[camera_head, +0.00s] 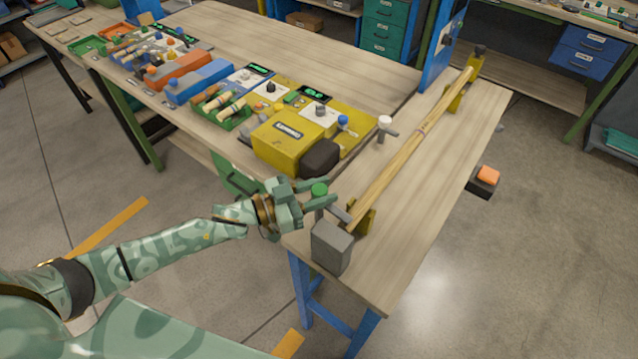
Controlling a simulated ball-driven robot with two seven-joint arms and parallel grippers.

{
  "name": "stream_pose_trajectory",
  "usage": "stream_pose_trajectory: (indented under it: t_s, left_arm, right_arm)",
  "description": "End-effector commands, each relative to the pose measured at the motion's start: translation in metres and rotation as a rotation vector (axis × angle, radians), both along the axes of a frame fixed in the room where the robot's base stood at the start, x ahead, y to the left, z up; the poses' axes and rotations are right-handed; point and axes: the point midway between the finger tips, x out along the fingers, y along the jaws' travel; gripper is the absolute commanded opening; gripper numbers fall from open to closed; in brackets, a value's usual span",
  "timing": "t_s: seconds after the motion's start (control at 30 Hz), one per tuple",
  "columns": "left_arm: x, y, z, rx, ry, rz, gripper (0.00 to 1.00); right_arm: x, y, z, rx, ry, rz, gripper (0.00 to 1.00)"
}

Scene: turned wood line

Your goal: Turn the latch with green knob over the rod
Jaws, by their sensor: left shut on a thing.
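The green knob (319,189) is at the near end of the bench, between the fingers of my left gripper (317,194). My left gripper is shut on it, coming in from the left. The grey latch bar (338,214) runs from below the knob towards the near end of the rod; whether it lies over the rod is hard to tell. The long wooden rod (400,155) rests on a near yellow support (362,221) and a far yellow support (458,97). My right gripper is not in view.
A grey block (332,247) stands at the bench's near corner, close to my gripper. A white-knobbed latch (385,128) stands left of the rod. A yellow box (286,143) with a dark end lies further left. The bench top (425,210) right of the rod is clear.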

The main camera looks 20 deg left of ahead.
Motion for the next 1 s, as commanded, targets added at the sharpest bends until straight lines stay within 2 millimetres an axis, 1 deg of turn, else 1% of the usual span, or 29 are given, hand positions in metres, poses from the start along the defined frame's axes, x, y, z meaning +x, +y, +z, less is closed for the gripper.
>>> stream_pose_trajectory:
  t_s: [0.03, 0.1, 0.4, 0.43, 0.5, 0.9, 1.0]
  left_arm:
    - [-0.0003, -0.0009, 0.0072, -0.004, -0.001, 0.037, 0.00]
    - [0.0000, 0.0000, 0.0050, -0.001, -0.002, 0.070, 0.00]
    - [0.0005, 0.0006, 0.0008, 0.002, -0.002, 0.083, 0.00]
    - [0.0005, 0.0006, 0.0008, 0.002, -0.002, 0.082, 0.38]
    - [0.0004, 0.0007, 0.0008, 0.001, -0.002, 0.082, 0.53]
    - [-0.0001, 0.0009, 0.0002, 0.002, 0.000, 0.081, 0.53]
    - [-0.0033, 0.0045, -0.0005, 0.003, 0.002, 0.082, 0.53]
  right_arm:
    - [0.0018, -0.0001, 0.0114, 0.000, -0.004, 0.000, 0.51]
    - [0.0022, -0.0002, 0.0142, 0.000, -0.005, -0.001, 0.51]
    - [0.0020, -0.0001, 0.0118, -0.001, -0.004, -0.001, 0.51]
    - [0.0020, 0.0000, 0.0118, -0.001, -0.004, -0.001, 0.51]
    - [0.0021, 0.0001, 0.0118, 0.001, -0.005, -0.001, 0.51]
    - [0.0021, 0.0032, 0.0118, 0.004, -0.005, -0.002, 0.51]
    - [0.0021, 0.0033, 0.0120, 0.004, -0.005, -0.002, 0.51]
